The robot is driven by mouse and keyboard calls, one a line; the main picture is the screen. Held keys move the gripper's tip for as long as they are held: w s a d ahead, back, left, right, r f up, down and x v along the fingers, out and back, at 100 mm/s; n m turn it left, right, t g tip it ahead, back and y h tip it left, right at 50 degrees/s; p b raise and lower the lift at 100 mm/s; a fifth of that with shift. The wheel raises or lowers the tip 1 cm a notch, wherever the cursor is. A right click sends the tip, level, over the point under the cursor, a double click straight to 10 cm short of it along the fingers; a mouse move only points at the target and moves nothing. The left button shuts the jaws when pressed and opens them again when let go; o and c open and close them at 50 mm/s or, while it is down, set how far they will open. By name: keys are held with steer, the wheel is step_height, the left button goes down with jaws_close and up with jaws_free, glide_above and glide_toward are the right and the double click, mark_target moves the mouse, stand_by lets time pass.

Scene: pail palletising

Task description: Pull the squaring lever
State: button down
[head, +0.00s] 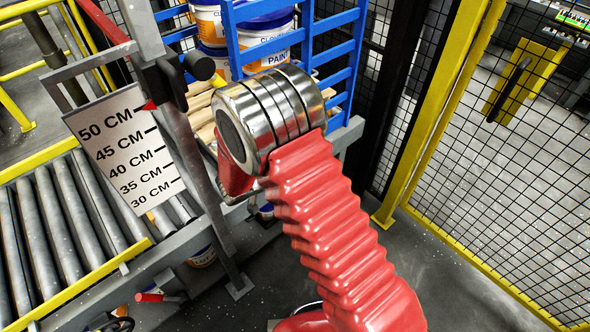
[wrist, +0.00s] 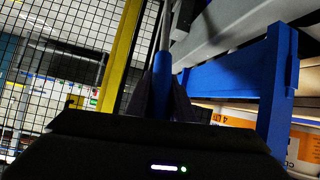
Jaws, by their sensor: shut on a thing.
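In the wrist view a blue grip (wrist: 162,72) on a thin metal rod stands upright between the two dark fingers of my gripper (wrist: 162,103). It looks like the squaring lever's handle. My gripper is shut on this grip; the fingers are pressed to its two sides. In the head view my red ribbed arm with its metal wrist rings hides the gripper and the lever. A blue frame (head: 300,45) stands behind the arm, around white paint pails (head: 270,45) with blue lids. Its blue post (wrist: 277,95) shows at the right of the wrist view.
A roller conveyor (head: 60,215) with yellow rails lies at the left. A white height scale (head: 125,150), marked 30 to 50 CM, hangs over it, its red pointer near 50. A red-handled part (head: 157,297) sits low below the conveyor. Yellow-framed mesh fencing (head: 500,170) closes the right.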

steer(key=shift+s+a+f, duration=0.25)
steer(key=shift+f, duration=0.05)
steer(key=c, duration=1.9)
jaws_free()
steer(key=o, duration=0.3)
steer(key=shift+w+d+r, duration=0.1)
steer(key=shift+r, duration=0.05)
steer(key=shift+o, duration=0.2)
steer(key=shift+r, duration=0.1)
steer(key=v, duration=1.2)
